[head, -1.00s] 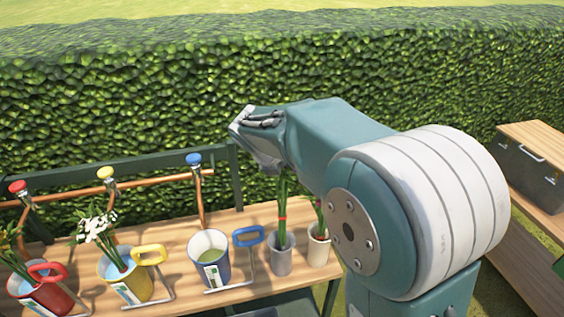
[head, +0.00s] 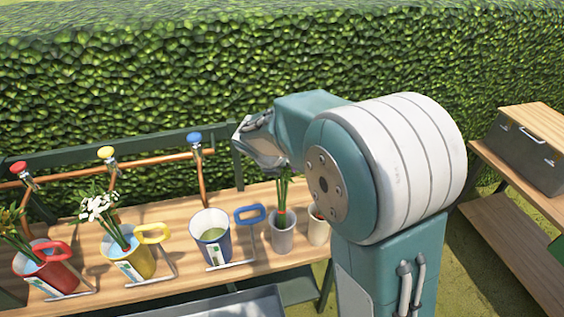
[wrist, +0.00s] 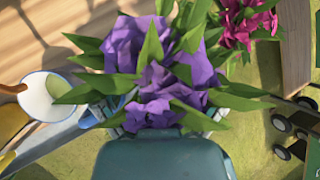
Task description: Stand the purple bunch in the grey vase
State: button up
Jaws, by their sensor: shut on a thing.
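The purple bunch (wrist: 155,75) fills the middle of the wrist view, with broad green leaves around its blooms. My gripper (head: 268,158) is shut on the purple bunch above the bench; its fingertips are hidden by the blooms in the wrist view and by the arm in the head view. In the head view, the bunch's green stems (head: 283,190) hang below the gripper with a red band near the rim of the grey vase (head: 282,240). The stems are nearly upright and their lower ends are inside the vase. The blooms are hidden in the head view.
A pale vase (head: 318,232) stands just right of the grey one, partly behind my arm; magenta flowers (wrist: 240,22) show beside the bunch. A hedge rises behind the bench.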

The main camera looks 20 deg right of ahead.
jog(key=shift+f, duration=2.2)
jog(key=o, duration=1)
jog(key=shift+c, duration=0.2)
jog(key=v, duration=1.2)
